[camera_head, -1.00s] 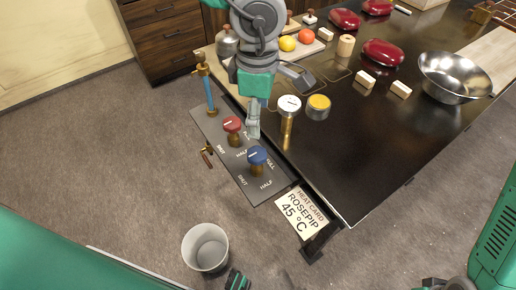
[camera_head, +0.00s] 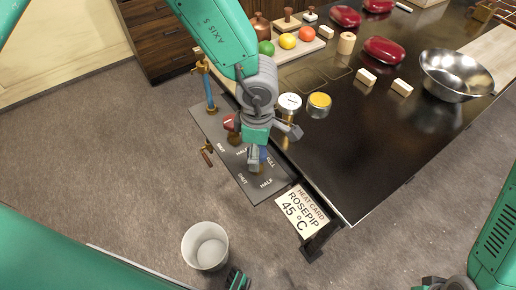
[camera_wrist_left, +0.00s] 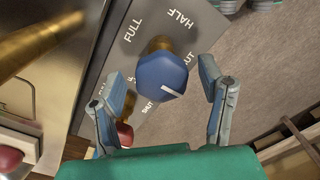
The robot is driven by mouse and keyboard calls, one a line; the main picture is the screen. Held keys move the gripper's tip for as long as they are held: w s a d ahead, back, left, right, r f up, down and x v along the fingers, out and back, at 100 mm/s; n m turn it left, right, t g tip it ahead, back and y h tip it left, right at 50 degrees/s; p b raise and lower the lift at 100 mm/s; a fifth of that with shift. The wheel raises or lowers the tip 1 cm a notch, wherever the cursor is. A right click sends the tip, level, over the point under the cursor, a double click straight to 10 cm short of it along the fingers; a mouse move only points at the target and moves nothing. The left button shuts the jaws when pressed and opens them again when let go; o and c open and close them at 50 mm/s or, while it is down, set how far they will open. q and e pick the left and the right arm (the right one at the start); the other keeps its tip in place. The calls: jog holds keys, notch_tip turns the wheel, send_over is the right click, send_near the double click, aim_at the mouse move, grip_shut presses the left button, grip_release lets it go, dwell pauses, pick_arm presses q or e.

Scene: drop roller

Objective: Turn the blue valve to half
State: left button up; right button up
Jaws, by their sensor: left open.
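The blue valve (camera_wrist_left: 160,76) sits on a dark panel (camera_wrist_left: 120,62) marked FULL, HALF and SHUT. In the left wrist view its white line runs from the middle to the right edge, on the SHUT label's side. My left gripper (camera_wrist_left: 163,80) is open, with one finger on each side of the blue knob; I cannot tell if they touch it. In the head view my left gripper (camera_head: 259,150) covers most of the blue valve (camera_head: 264,153). My right gripper is not clearly seen.
A black table (camera_head: 370,150) borders the panel, with a white-topped canister (camera_head: 290,102), a yellow-lidded jar (camera_head: 319,104) and a steel bowl (camera_head: 455,75). A heat card (camera_head: 302,212) hangs at its edge. A white bucket (camera_head: 205,246) stands on the floor.

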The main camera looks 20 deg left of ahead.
pick_arm(q)
jog(key=shift+a, duration=0.1)
jog(key=c, duration=1.2)
jog(key=shift+o, duration=0.2)
jog(key=n+p, duration=0.1)
jog(key=n, duration=0.3)
jog(key=shift+r, duration=0.1)
jog(key=n+p, duration=0.1)
jog(key=n, duration=0.3)
jog(key=shift+w+n, duration=0.1)
jog(key=shift+n, duration=0.2)
jog(key=n, duration=0.4)
jog(key=shift+p, duration=0.4)
jog(key=n, duration=0.5)
